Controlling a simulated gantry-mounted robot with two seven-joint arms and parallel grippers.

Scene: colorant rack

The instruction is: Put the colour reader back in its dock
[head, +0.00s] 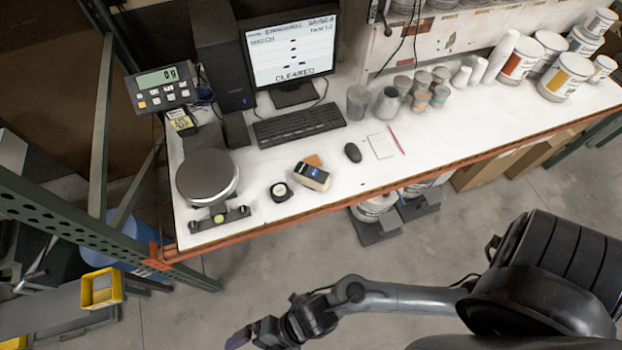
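The colour reader appears to be the small pale-and-black handheld device (312,176) with a lit blue screen, lying on the white bench near its front edge. A small black holder with a round pale face (280,191) sits just left of it, apart from it; I cannot tell for sure whether this is the dock. My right gripper (240,339) is at the bottom of the head view, well below and in front of the bench, away from the reader. Its purple-tinted tip shows, but its opening cannot be made out. My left gripper is not in view.
The bench (400,168) holds a round scale (207,177) at left, a keyboard (299,124), a mouse (353,152), a notepad (381,146) with a pen, and several cups and cans behind. A brown piece (313,160) lies behind the reader.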

